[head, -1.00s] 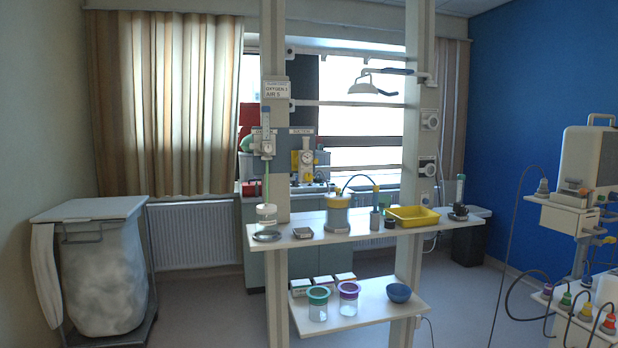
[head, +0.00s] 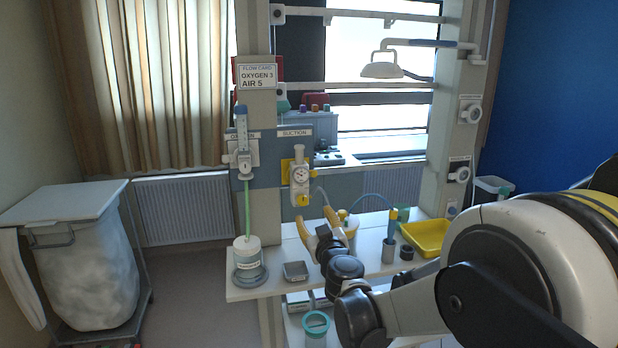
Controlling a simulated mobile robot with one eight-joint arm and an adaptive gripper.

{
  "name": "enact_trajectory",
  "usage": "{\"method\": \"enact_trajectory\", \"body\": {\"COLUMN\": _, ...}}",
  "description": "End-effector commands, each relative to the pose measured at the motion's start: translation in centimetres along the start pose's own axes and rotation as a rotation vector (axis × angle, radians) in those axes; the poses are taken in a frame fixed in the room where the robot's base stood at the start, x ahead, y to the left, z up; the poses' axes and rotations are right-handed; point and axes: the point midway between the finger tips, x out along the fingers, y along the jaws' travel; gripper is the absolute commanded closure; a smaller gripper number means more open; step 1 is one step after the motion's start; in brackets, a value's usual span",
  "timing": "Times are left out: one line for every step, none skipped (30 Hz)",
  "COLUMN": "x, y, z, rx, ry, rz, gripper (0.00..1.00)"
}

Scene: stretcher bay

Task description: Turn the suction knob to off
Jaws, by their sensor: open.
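The suction unit (head: 299,178) hangs on the blue rail panel under the SUCTION label, with a white body and a round gauge. Its yellow suction knob (head: 303,199) is at the lower front of the unit. The knob's setting is too small to read. My gripper (head: 313,215) has yellow-tipped fingers spread apart and pointing up. It shows just below the knob in the picture, empty. I cannot tell how far in front of the knob it is, and no contact is visible.
The oxygen flowmeter (head: 242,150) with a green tube is left of the suction unit. The shelf (head: 240,293) below bears a humidifier jar (head: 247,254), a small scale-like box (head: 295,271) and a yellow tray (head: 427,238). A post and a lamp (head: 382,68) are at right.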

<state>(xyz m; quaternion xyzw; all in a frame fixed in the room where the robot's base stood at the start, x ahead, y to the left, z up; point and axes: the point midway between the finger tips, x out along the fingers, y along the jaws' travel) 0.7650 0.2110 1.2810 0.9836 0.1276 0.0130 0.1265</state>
Motion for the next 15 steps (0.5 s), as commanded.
{"method": "enact_trajectory", "body": {"x": 0.3, "y": -0.6, "z": -0.1, "rx": -0.005, "ry": 0.005, "rz": -0.015, "gripper": 0.49}}
{"method": "enact_trajectory", "body": {"x": 0.5, "y": -0.8, "z": -0.1, "rx": -0.005, "ry": 0.007, "rz": -0.020, "gripper": 0.49}}
{"method": "enact_trajectory", "body": {"x": 0.8, "y": -1.0, "z": 0.1, "rx": -0.005, "ry": 0.008, "rz": -0.024, "gripper": 0.49}}
{"method": "enact_trajectory", "body": {"x": 1.1, "y": -1.1, "z": 0.1, "rx": -0.006, "ry": 0.009, "rz": -0.025, "gripper": 0.49}}
{"method": "enact_trajectory", "body": {"x": 1.4, "y": -1.1, "z": 0.2, "rx": -0.006, "ry": 0.009, "rz": -0.025, "gripper": 0.49}}
{"method": "enact_trajectory", "body": {"x": 1.9, "y": -1.1, "z": 0.2, "rx": -0.007, "ry": 0.008, "rz": -0.025, "gripper": 0.49}}
{"method": "enact_trajectory", "body": {"x": 2.4, "y": -1.1, "z": 0.2, "rx": -0.006, "ry": 0.008, "rz": -0.025, "gripper": 0.49}}
{"method": "enact_trajectory", "body": {"x": 3.0, "y": -1.1, "z": 0.2, "rx": -0.005, "ry": 0.008, "rz": -0.024, "gripper": 0.49}}
{"method": "enact_trajectory", "body": {"x": 3.7, "y": -1.1, "z": 0.2, "rx": -0.007, "ry": 0.008, "rz": -0.024, "gripper": 0.49}}
{"method": "enact_trajectory", "body": {"x": 4.4, "y": -1.1, "z": 0.2, "rx": -0.005, "ry": 0.008, "rz": -0.024, "gripper": 0.49}}
{"method": "enact_trajectory", "body": {"x": 5.0, "y": -1.1, "z": 0.2, "rx": -0.005, "ry": 0.007, "rz": -0.024, "gripper": 0.49}}
{"method": "enact_trajectory", "body": {"x": 5.8, "y": -1.1, "z": 0.2, "rx": -0.006, "ry": 0.007, "rz": -0.024, "gripper": 0.49}}
{"method": "enact_trajectory", "body": {"x": 6.5, "y": -1.1, "z": 0.2, "rx": -0.005, "ry": 0.007, "rz": -0.024, "gripper": 0.49}}
{"method": "enact_trajectory", "body": {"x": 7.1, "y": -1.1, "z": 0.2, "rx": -0.006, "ry": 0.007, "rz": -0.024, "gripper": 0.49}}
{"method": "enact_trajectory", "body": {"x": 7.8, "y": -1.1, "z": 0.2, "rx": -0.006, "ry": 0.007, "rz": -0.024, "gripper": 0.49}}
